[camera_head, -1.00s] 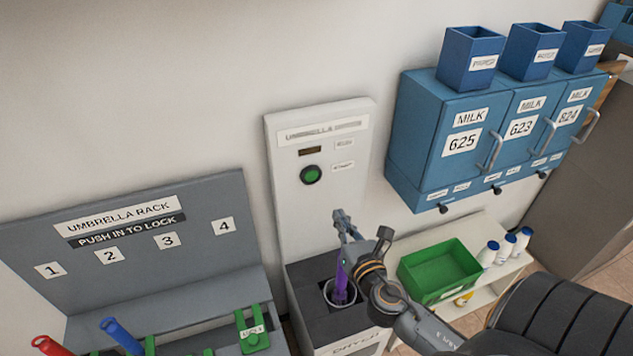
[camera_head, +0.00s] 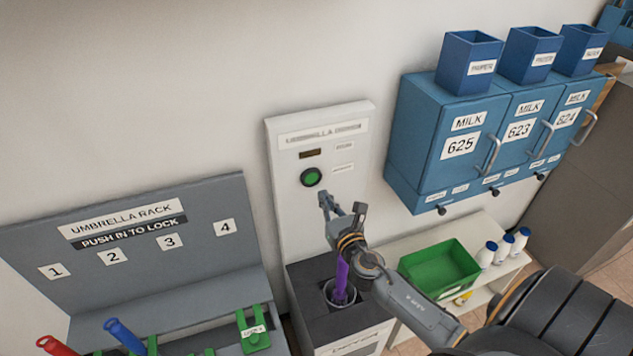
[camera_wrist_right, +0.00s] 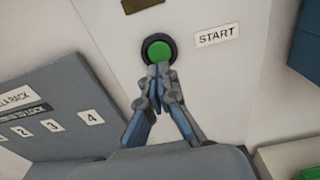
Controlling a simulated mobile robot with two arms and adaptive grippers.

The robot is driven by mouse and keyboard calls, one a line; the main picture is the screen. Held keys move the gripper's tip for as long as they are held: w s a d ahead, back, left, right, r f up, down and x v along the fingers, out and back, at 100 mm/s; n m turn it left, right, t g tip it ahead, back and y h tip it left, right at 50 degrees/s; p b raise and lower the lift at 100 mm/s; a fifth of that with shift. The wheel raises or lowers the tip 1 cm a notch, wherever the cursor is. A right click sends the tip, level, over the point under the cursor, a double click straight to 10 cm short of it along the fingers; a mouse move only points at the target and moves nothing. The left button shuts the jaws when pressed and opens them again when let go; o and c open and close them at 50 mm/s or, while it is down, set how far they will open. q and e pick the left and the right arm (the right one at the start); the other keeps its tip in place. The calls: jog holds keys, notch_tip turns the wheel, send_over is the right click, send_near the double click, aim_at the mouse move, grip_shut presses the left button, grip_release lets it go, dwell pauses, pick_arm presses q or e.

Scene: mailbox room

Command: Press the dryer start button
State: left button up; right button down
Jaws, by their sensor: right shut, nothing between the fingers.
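The umbrella dryer's white panel (camera_head: 352,205) stands upright against the wall. Its round green start button (camera_head: 313,177) has a black rim. In the right wrist view the green button (camera_wrist_right: 157,51) lies just beyond the fingertips, left of a START label (camera_wrist_right: 216,36). My right gripper (camera_head: 324,199) is shut and empty, a little below the button in the head view. Its fingertips (camera_wrist_right: 158,72) overlap the button's lower edge in the wrist view; I cannot tell whether they touch it. A purple umbrella (camera_head: 341,280) stands in the dryer's round opening, partly behind my right arm. My left gripper is not in view.
The grey umbrella rack (camera_head: 215,261) is at the left, with a red handle (camera_head: 62,346) and a blue handle (camera_head: 124,334). Blue milk boxes (camera_head: 432,150) hang at the right. A green bin (camera_head: 440,265) and white bottles (camera_head: 505,248) stand on a low shelf.

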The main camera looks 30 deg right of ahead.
aim_at(312, 178)
jog(key=x, duration=0.6)
jog(key=shift+w, duration=0.15)
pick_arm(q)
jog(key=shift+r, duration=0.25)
